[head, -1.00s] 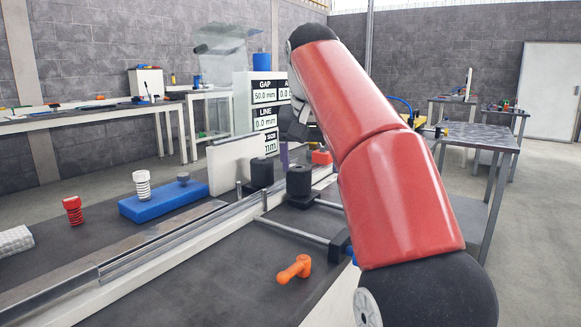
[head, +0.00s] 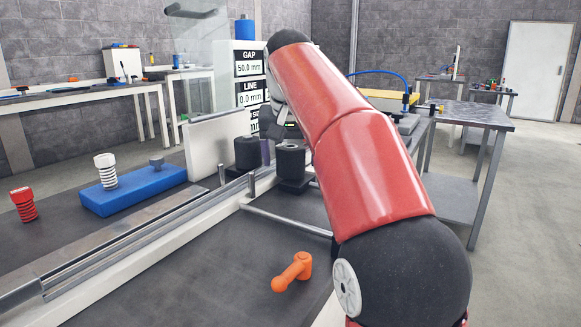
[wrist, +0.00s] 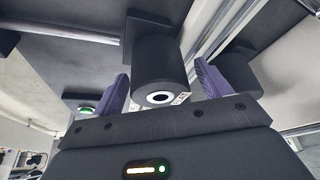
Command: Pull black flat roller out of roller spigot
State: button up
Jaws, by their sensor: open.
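A black roller (head: 291,160) stands on a black block on the near side of the metal rail. In the wrist view the same roller (wrist: 160,72) shows its end face with a pale ring around a dark hole. My gripper (wrist: 160,92) is open, with one purple finger on each side of this roller; whether they touch it is unclear. A second black roller (head: 248,153) stands across the rail and shows behind the right finger in the wrist view. In the head view my red arm hides most of the gripper. The spigot inside the roller is hidden.
An orange handle (head: 293,272) lies on the dark tabletop in front. A blue block (head: 130,187) with a white ribbed post and a red ribbed piece (head: 23,203) are at left. A white panel (head: 217,141) and a readout board (head: 249,70) stand behind the rollers.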

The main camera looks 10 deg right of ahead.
jog(key=shift+w+f, duration=0.1)
jog(key=shift+f, duration=0.25)
jog(key=shift+r, duration=0.1)
jog(key=c, duration=1.2)
